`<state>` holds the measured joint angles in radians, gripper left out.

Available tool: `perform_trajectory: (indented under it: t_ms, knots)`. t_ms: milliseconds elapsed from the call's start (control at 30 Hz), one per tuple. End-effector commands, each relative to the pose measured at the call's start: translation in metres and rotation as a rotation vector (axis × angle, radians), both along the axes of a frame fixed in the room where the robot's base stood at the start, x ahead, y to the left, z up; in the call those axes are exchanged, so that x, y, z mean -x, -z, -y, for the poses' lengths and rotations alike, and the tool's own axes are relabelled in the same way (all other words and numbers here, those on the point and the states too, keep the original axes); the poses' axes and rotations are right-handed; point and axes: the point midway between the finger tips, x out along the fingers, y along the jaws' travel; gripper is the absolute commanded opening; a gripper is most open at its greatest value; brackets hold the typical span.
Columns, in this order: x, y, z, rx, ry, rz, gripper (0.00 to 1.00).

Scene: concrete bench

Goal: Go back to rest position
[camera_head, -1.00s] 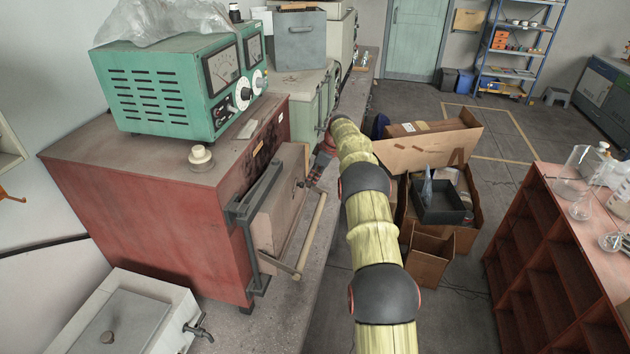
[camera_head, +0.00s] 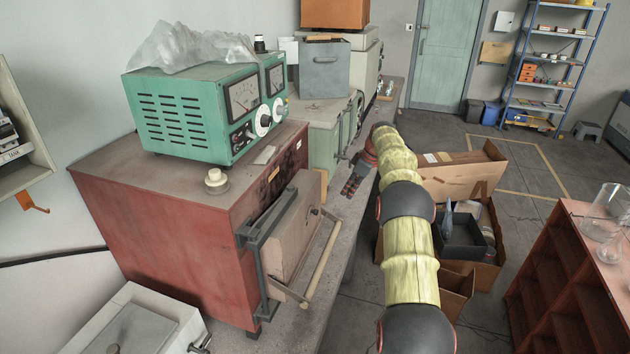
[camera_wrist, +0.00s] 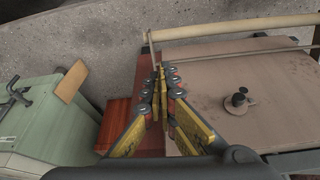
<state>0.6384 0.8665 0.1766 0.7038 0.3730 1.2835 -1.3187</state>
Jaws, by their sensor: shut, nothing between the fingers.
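My gripper (camera_head: 355,178) is at the end of my yellow-sleeved arm, over the bench (camera_head: 352,215), to the right of the red furnace (camera_head: 165,235). In the wrist view my gripper (camera_wrist: 159,72) has its fingertips together with nothing between them. There the fingers overlap the edge of the furnace's pale door (camera_wrist: 245,75) in the picture. I cannot tell the exact gap to it. The door's bar handle (camera_head: 322,258) runs along the door's front side.
A green meter box (camera_head: 185,112) stands on the furnace. A green cabinet (camera_head: 322,122) is behind it on the bench. A white sink (camera_head: 140,315) is at lower left. Cardboard boxes (camera_head: 470,178) and a red shelf unit (camera_head: 565,255) stand on the floor to the right.

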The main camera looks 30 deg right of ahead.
Motion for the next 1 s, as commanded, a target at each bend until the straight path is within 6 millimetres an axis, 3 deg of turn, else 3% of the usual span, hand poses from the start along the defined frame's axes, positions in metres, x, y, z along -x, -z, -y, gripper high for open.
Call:
perform_trajectory:
  t_ms: [267, 467, 700, 867, 1000]
  knots:
    - [0.000, -0.001, 0.000, -0.009, 0.025, -0.006, 0.00]
    - [-0.002, 0.004, 0.006, -0.038, 0.182, -0.029, 0.00]
    - [0.031, 0.059, -0.002, -0.100, 0.425, -0.171, 0.00]
    - [0.059, 0.065, -0.018, -0.114, 0.560, -0.240, 0.00]
    - [0.085, 0.055, -0.048, -0.111, 0.666, -0.289, 0.00]
